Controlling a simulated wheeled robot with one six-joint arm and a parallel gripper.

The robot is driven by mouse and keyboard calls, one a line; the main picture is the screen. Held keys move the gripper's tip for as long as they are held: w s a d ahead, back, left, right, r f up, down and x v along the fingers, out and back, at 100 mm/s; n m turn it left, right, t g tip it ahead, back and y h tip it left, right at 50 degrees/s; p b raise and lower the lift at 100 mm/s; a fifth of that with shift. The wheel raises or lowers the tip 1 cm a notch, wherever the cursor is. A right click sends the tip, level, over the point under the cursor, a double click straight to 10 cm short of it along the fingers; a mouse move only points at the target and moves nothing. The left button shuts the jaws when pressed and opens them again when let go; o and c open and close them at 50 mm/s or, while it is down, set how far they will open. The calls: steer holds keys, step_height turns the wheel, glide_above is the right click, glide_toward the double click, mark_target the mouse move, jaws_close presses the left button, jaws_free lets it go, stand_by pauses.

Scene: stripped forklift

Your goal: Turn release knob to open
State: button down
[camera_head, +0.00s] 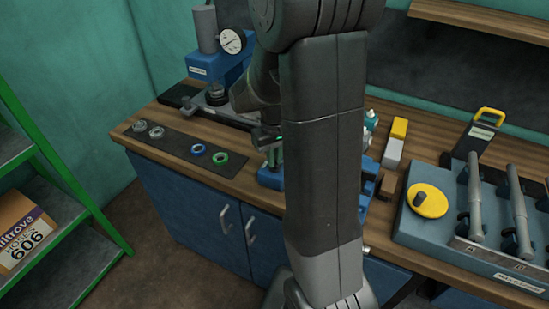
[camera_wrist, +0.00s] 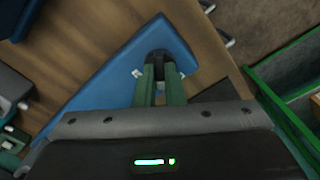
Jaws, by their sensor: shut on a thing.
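In the wrist view, my gripper (camera_wrist: 160,74) has its two green fingers closed on a black knob-like part (camera_wrist: 158,55) at the end of a blue fixture (camera_wrist: 116,76). I take this part to be the release knob; the fingers hide much of it, and its turn angle cannot be told. Small white labels sit on both sides of it. In the head view, my gripper (camera_head: 270,146) is low over the bench, above the blue fixture (camera_head: 269,177). My own arm hides most of the fixture there, and the knob cannot be made out.
The wooden bench (camera_head: 180,130) holds a blue press with a dial gauge (camera_head: 231,41) and a dark mat with rings (camera_head: 170,147) on the left. A grey unit with a yellow disc (camera_head: 427,201) stands right. Green shelving (camera_head: 62,180) stands at far left.

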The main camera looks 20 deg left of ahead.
steer(key=n, duration=0.7)
steer(key=shift+b, duration=0.4)
steer(key=shift+r, duration=0.1)
steer(key=c, duration=1.5)
jaws_free()
step_height(320, 180, up, 14)
steer(key=shift+f, duration=0.15)
